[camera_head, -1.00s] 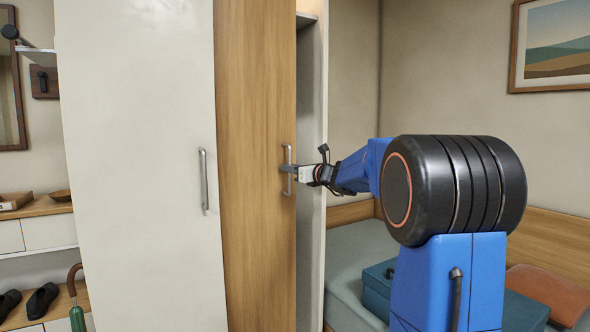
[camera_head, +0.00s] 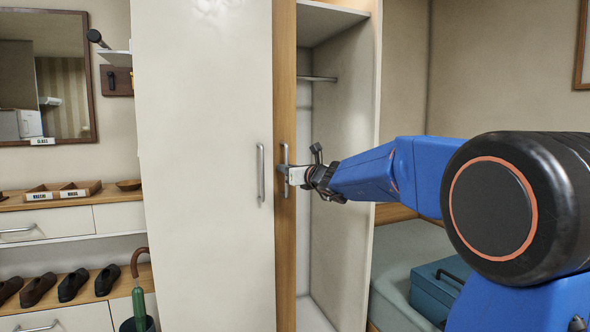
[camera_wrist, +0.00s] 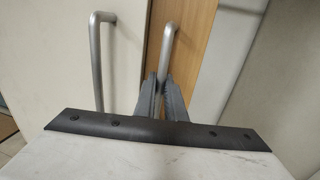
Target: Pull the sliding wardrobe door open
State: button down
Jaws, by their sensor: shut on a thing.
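The sliding wooden wardrobe door (camera_head: 285,85) shows as a narrow strip behind the white door panel (camera_head: 203,120). Its right edge stands well left of the wardrobe's right wall, so the inside (camera_head: 338,110) is exposed. A vertical metal bar handle (camera_head: 285,155) is on the wooden door. My gripper (camera_head: 285,174) is shut on this handle, reaching in from the right. In the wrist view the fingers (camera_wrist: 161,97) close around the lower part of the handle (camera_wrist: 167,50). The white door has its own bar handle (camera_head: 261,174), close to the left of my gripper.
A shelf unit (camera_head: 60,220) with trays, shoes and an umbrella in a stand (camera_head: 139,300) is at the left, below a mirror (camera_head: 45,80). A bed (camera_head: 405,285) with a teal case (camera_head: 438,288) is at the right, beside my arm.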

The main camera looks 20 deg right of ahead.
jog(key=shift+a, duration=0.2)
jog(key=c, duration=1.8)
grip_release()
jog(key=shift+d, duration=0.1)
